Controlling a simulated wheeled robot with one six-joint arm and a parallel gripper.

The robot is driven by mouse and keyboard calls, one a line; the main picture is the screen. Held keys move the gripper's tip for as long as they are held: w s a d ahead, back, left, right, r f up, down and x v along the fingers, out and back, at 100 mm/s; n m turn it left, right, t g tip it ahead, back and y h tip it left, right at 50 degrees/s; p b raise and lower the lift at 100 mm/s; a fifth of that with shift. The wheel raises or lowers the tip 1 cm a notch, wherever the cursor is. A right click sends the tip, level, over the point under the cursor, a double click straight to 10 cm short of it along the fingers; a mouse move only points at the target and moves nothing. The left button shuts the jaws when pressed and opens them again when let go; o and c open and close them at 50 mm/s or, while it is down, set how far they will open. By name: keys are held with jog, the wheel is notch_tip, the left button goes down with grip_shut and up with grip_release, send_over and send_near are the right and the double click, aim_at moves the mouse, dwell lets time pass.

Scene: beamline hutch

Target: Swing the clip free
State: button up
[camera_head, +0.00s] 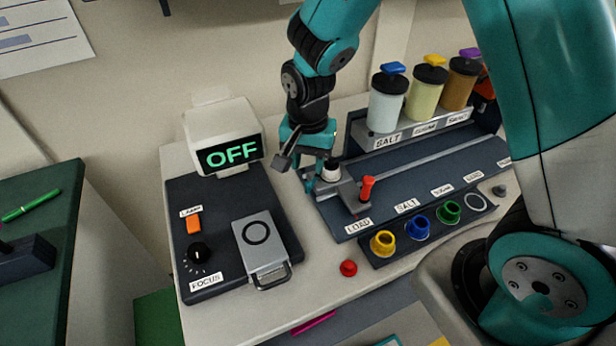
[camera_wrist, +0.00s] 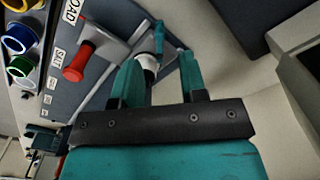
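A grey carriage (camera_head: 344,192) with a red handle (camera_head: 367,187) sits at the left end of the dark rail, by the LOAD label; the handle also shows in the wrist view (camera_wrist: 78,64). A small part with a white top and dark collar (camera_head: 330,170) stands on the carriage. My gripper (camera_wrist: 165,60) is at this part, its two teal fingers apart. The white part (camera_wrist: 150,64) lies close to the left finger; I cannot tell whether they touch. A slim teal piece (camera_wrist: 158,36) stands beyond it. I cannot single out the clip with certainty; my fingers hide part of this spot.
Left is a dark panel with an OFF display (camera_head: 232,152), an orange switch (camera_head: 194,224), a FOCUS knob (camera_head: 197,253) and a grey plate (camera_head: 262,240). Coloured rings (camera_head: 383,243) line the front rack. Lidded jars (camera_head: 388,100) stand behind. A red knob (camera_head: 348,268) lies in front.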

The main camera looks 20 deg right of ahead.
aim_at(308, 182)
notch_tip(308, 182, down, 6)
jog(key=shift+r, duration=0.1)
grip_shut()
